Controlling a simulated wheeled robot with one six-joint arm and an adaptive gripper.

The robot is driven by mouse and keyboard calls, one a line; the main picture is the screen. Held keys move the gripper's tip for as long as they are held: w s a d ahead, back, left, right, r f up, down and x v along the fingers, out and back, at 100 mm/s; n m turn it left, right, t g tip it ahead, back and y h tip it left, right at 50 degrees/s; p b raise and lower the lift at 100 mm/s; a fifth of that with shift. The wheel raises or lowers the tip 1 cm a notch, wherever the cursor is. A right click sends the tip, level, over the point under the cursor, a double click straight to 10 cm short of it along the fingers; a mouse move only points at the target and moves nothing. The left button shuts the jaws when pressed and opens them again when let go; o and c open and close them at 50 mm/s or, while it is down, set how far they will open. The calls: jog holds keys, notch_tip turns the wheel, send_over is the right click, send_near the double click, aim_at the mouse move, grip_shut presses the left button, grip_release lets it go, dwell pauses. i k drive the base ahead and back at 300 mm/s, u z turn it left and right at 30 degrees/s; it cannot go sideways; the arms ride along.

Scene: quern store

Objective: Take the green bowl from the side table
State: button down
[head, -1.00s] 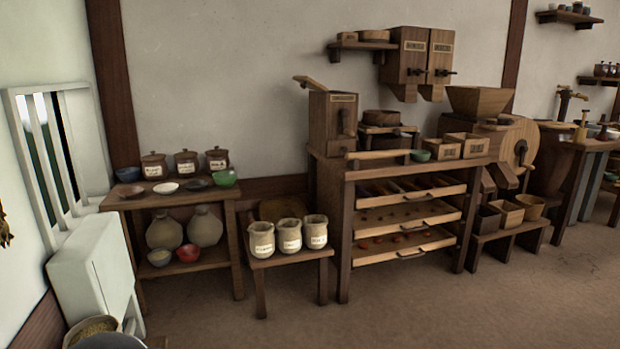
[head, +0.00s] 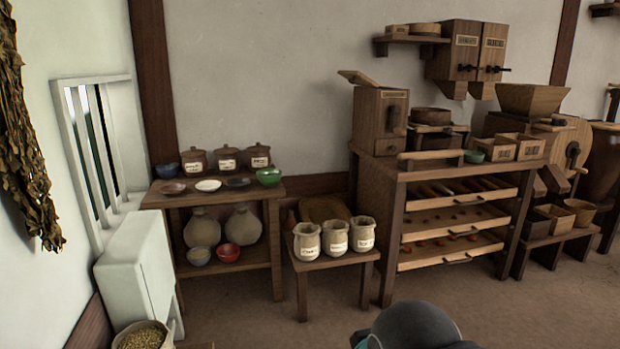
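The green bowl (head: 269,177) stands upright at the right end of the top of the side table (head: 158,200), a two-level wooden table near the left wall. Three lidded brown jars stand behind it, the nearest of them (head: 257,156) just behind the bowl. A dark dish (head: 237,182) and a white dish (head: 208,185) lie to its left. A rounded dark grey part of my arm shows at the bottom edge, well short of the table. My gripper's fingers are not in view.
A low stool (head: 312,262) with several labelled pots stands right of the side table. A drawer rack (head: 388,240) stands beyond it. A white cabinet (head: 135,255) and a grain sack (head: 142,335) are at left. Floor in front is clear.

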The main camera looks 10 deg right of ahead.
aim_at(269, 177)
jog(key=z, duration=0.45)
jog(key=i, duration=2.6)
jog(key=u, duration=0.35)
